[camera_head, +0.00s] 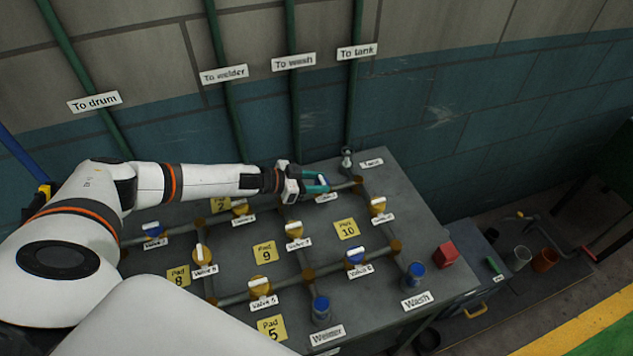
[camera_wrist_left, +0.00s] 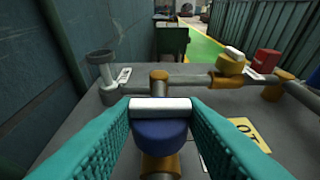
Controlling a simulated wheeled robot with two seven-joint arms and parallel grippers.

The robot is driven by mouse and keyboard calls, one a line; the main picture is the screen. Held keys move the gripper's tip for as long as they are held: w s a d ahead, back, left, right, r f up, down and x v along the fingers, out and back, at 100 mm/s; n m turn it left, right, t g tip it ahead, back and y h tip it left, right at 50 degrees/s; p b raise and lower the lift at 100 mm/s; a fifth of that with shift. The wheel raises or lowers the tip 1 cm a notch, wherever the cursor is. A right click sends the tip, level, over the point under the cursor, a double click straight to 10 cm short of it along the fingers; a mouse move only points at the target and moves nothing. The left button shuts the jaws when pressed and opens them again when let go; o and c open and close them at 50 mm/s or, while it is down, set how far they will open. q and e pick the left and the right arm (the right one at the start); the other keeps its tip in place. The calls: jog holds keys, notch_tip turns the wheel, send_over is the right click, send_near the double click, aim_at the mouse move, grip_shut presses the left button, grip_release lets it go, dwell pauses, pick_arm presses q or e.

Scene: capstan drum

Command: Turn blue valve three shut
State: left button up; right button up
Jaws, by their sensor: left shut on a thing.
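The blue valve (camera_wrist_left: 160,133) sits on a pipe on the grey bench top, and a white bar handle (camera_wrist_left: 160,104) lies across its top. In the left wrist view the handle runs crosswise to the pipe under it. My left gripper (camera_head: 322,184) is at this valve, its teal fingers on both ends of the handle. In the head view the gripper hides most of the valve, and a white label (camera_head: 326,197) beside it is too small to read surely. My right gripper is not in view.
Other blue valves (camera_head: 153,229) (camera_head: 355,257) and several yellow ones (camera_head: 294,230) stand on the pipes. A grey-topped outlet (camera_wrist_left: 102,60) stands left of the held valve in the wrist view. A red block (camera_head: 446,253) sits at the bench's right. The wall (camera_head: 450,110) rises behind.

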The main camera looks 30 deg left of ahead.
pick_arm(q)
jog(key=o, duration=1)
jog(key=shift+a, duration=0.1)
jog(key=b+v, duration=0.2)
jog(key=v, duration=0.9)
jog(key=shift+s+f+b, duration=0.1)
jog(key=shift+f+b, duration=0.1)
jog(key=shift+b, duration=0.15)
jog(key=shift+s+a+r, duration=0.25)
jog(key=shift+s+r, duration=0.05)
jog(key=shift+f, duration=0.1)
